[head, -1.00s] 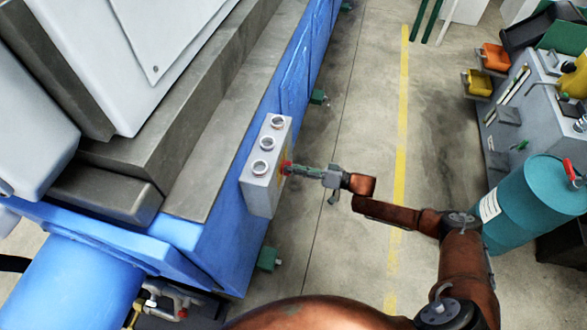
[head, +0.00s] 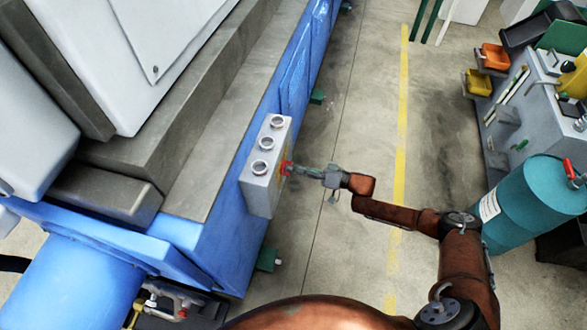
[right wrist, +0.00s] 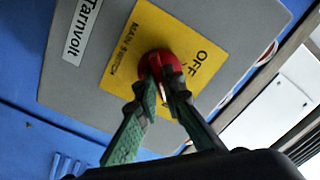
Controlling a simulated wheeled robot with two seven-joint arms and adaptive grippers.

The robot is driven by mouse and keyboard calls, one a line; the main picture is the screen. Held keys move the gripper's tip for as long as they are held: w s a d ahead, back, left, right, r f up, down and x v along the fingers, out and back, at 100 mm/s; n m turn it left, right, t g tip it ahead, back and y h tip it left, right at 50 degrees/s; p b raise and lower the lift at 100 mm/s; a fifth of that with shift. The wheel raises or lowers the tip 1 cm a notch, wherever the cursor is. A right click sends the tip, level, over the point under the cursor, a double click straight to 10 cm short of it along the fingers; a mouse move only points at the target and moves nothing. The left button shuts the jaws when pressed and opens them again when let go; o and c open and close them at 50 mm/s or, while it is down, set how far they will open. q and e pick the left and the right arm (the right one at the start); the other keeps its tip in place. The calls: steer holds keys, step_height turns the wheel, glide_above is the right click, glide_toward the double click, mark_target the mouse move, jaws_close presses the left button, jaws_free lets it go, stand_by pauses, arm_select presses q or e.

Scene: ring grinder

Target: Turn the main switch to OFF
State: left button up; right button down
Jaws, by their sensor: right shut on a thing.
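The main switch is a red knob (right wrist: 160,70) on a yellow plate (right wrist: 128,48) lettered "MAIN SWITCH" and "OFF" in the right wrist view. The plate is on the side of a grey box (head: 259,192) fixed to the blue machine. In the head view the red switch (head: 286,167) shows at the box's right side. My right gripper (right wrist: 164,84) is shut on the red knob, with one green-grey finger on each side of it. In the head view the right gripper (head: 297,169) reaches the switch from the right. The fingers hide part of the knob. My left gripper is not in view.
The box has several round fittings (head: 265,143) on its top. The blue machine (head: 200,262) fills the left. A teal cylinder (head: 533,212) and a grey workbench (head: 505,125) stand at the right. Floor with a yellow line (head: 403,120) lies open between.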

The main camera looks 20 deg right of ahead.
steer(key=shift+n, duration=0.3)
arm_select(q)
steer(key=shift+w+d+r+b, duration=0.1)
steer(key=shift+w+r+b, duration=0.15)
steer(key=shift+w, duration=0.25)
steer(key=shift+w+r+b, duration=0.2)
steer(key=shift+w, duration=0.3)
arm_select(e)
steer(key=shift+s+n, duration=0.2)
steer(key=shift+n, duration=8.6)
steer(key=c, duration=2.1)
jaws_free()
